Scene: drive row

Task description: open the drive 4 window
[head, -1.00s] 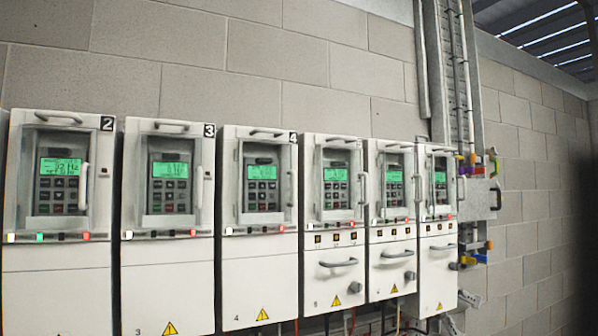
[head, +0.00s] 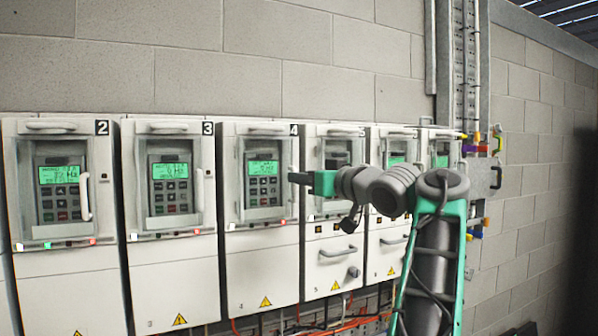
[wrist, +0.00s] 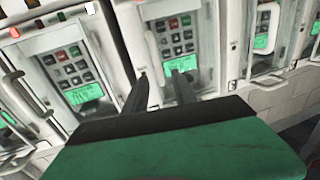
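Drive 4 (head: 240,265) is a white cabinet with a number 4 at its top right. Its clear window (head: 240,165) looks shut over a keypad and green screen. My gripper (head: 296,178) comes in from the right at the window's right edge, hiding part of the handle there. In the wrist view, which is roughly upside down, my gripper (wrist: 160,92) is open. Its two dark fingers are apart, and a white handle (wrist: 152,55), seemingly drive 4's, shows between them. I cannot tell whether the fingers reach around it or touch it.
Drive 3 (head: 170,270) and drive 2 (head: 65,290) stand to the left with shut windows. Drive 5 (head: 325,275) and more drives stand close on the right, partly behind my arm. Orange cables (head: 345,325) run below. Open room lies in front of the row.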

